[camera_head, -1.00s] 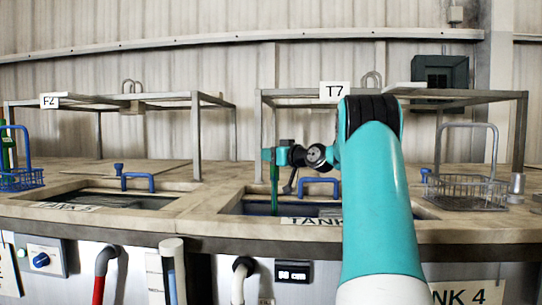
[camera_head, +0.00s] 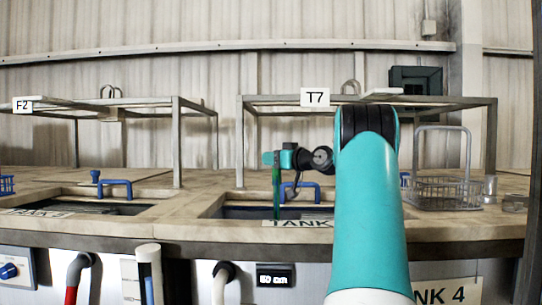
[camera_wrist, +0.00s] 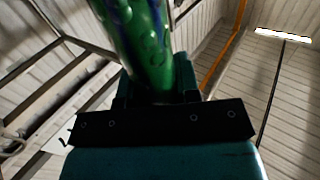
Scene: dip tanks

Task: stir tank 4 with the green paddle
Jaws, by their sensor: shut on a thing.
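The green paddle (camera_head: 276,190) hangs upright from my gripper (camera_head: 277,159), which is shut on its upper part. The paddle also shows large in the wrist view (camera_wrist: 142,45), rising from the dark jaws (camera_wrist: 155,95). In the head view it stands in front of the open tank (camera_head: 240,212) marked "TANK", whose number is hidden by my arm. A "NK 4" sign (camera_head: 445,292) shows below on the front panel. The paddle's lower end comes near the tank's front rim and label. I cannot tell whether it is in the liquid.
A blue handle (camera_head: 300,190) is just right of the paddle. A wire basket (camera_head: 448,192) stands on the right. Another tank (camera_head: 90,209) is to the left.

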